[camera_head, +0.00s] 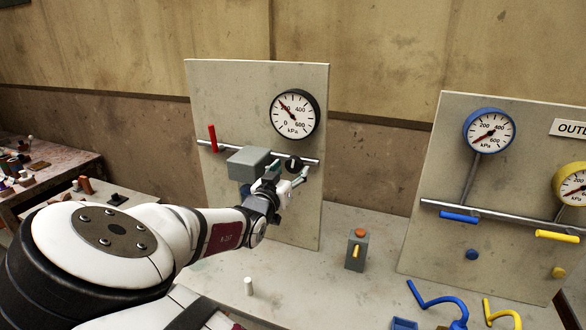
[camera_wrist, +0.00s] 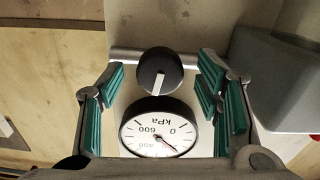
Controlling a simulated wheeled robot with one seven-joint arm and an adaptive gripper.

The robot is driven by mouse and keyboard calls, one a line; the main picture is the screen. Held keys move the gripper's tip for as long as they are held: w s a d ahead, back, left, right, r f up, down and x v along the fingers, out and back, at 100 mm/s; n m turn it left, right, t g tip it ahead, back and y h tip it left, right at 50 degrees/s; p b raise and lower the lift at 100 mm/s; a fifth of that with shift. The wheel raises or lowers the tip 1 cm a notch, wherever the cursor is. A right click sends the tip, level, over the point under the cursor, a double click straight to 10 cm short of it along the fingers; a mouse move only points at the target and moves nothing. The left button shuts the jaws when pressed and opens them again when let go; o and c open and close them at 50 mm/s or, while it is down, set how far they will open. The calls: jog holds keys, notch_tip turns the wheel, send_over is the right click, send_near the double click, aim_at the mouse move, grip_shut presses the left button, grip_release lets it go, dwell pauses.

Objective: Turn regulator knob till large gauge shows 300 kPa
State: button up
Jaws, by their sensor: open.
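The large gauge (camera_head: 295,114) hangs on the left grey panel. Its red needle points up and left, near the 200 mark. The gauge also shows upside down in the wrist view (camera_wrist: 158,128). The regulator knob (camera_head: 294,163) is black and round and sits on the pipe below the gauge. In the wrist view the knob (camera_wrist: 160,74) shows a white pointer line, roughly vertical and slightly tilted. My gripper (camera_head: 287,176) is open in front of the knob. Its green-padded fingers (camera_wrist: 161,80) are on either side of the knob, with gaps showing.
A grey box (camera_head: 248,163) is close to my gripper on the left, near a red lever (camera_head: 212,138). A small grey switch box (camera_head: 357,250) stands on the table. The right panel (camera_head: 420,180) carries blue (camera_head: 489,130) and yellow (camera_head: 572,186) gauges.

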jog(key=shift+x, duration=1.25)
jog(key=c, duration=1.2)
jog(key=shift+o, duration=0.2)
jog(key=shift+m, duration=0.3)
jog(key=m+p, duration=0.1)
jog(key=m, duration=0.2)
jog(key=shift+m, duration=0.3)
jog(key=m, duration=0.5)
jog(key=shift+a+m+p, duration=0.2)
jog(key=shift+m+p, duration=0.1)
